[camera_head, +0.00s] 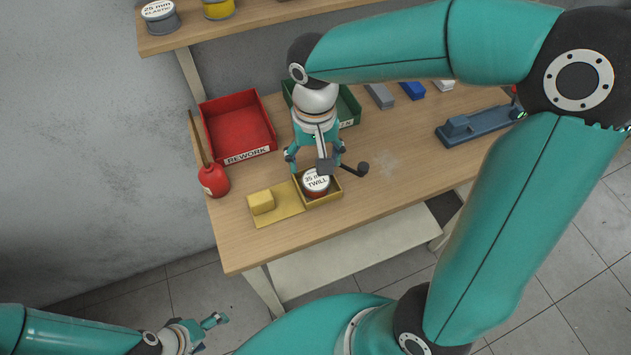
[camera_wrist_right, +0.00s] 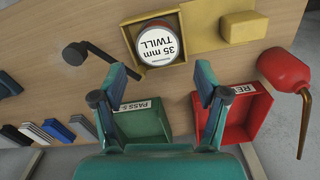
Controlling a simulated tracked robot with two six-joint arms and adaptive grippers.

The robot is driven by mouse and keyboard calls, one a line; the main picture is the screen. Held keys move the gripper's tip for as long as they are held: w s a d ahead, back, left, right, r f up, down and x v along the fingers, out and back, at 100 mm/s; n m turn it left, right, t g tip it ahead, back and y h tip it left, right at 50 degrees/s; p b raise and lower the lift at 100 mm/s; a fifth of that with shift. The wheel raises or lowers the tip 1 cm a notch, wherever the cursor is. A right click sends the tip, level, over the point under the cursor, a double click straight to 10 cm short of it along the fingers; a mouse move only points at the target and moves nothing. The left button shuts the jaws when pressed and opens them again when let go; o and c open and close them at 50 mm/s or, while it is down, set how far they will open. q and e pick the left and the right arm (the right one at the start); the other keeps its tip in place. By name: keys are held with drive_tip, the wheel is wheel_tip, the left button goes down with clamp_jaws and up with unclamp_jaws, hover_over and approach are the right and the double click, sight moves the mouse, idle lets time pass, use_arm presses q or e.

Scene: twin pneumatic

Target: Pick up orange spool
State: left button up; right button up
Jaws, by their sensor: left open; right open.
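The orange spool (camera_head: 317,185), with a white lid lettered "35 mm TWILL", sits upright in the square yellow compartment of a small holder (camera_head: 283,216). The spool (camera_wrist_right: 157,43) and its orange-red side also show in the right wrist view. My right gripper (camera_head: 316,158) is above and just behind the spool, fingers pointing down. In the right wrist view its two fingers (camera_wrist_right: 160,80) are spread, with nothing between them and the spool beyond their tips. My left gripper (camera_head: 210,328) is open and empty, low at the left, away from the table.
A yellow block (camera_head: 261,202) lies left of the spool. A dark knobbed lever (camera_head: 361,168) stands close right. The red REWORK bin (camera_head: 239,128) and green bin (camera_head: 348,107) are behind; a red oil can (camera_head: 213,181) is left. The table's right front is clear.

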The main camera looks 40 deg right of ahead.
sight(316, 179)
drive_tip(key=shift+d+f+p, duration=0.15)
drive_tip(key=shift+f+p, duration=0.35)
drive_tip(key=shift+f, duration=2.85)
drive_tip(key=shift+c, duration=0.4)
drive_tip(key=c, duration=1)
drive_tip(key=shift+o, duration=0.2)
drive_tip(key=shift+r, duration=0.1)
